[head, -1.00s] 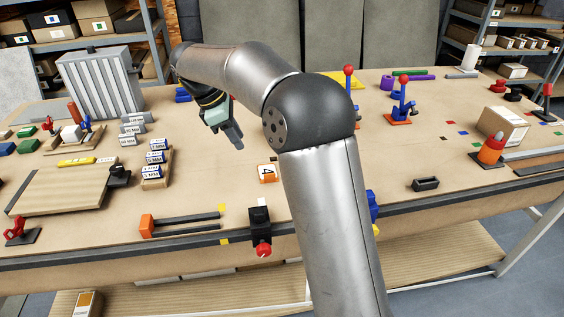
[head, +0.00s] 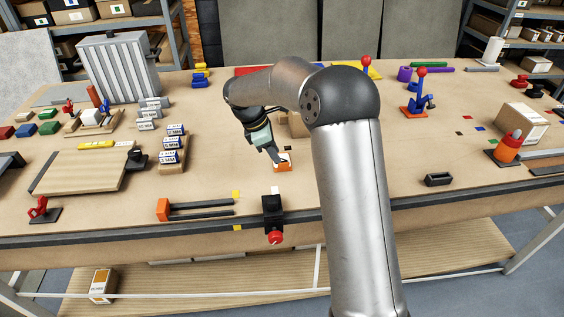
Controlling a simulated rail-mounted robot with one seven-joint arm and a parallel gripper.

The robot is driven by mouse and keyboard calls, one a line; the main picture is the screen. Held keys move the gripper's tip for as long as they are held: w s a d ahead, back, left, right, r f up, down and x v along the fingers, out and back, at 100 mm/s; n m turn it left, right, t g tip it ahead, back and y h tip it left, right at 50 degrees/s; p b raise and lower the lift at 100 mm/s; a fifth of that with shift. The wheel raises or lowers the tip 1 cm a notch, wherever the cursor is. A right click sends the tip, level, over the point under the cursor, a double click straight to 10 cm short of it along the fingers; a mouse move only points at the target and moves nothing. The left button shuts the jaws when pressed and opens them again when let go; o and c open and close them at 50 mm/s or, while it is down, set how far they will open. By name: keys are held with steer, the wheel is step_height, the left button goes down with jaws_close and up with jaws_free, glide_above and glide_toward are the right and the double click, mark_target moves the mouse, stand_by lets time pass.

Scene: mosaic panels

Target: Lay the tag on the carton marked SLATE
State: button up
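A small orange-and-white piece (head: 283,167), which looks like the tag, lies on the table near the front middle. My gripper (head: 277,155) points down at its upper edge and partly covers it. I cannot tell whether the fingers touch it or how far apart they are. A cardboard carton (head: 522,124) with a white label stands at the right of the table. Another brown carton (head: 298,127) is partly hidden behind my arm. No lettering is readable on either, so I cannot tell which is marked SLATE.
A black clamp with a red knob (head: 273,217) sits at the front edge. An orange-ended bar tool (head: 195,209) lies left of it. Labelled blocks (head: 172,150) stand on a wooden tray to the left. A black holder (head: 439,179) lies at right, with bare table around it.

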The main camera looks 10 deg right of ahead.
mark_target(285, 166)
steer(key=p+x, duration=0.1)
steer(key=x, duration=0.2)
steer(key=shift+s+d+f, duration=0.15)
steer(key=shift+d+f, duration=0.1)
steer(key=shift+d, duration=0.1)
steer(key=shift+d+f, duration=0.15)
steer(key=shift+f, duration=0.35)
jaws_close()
steer(key=shift+r, duration=0.1)
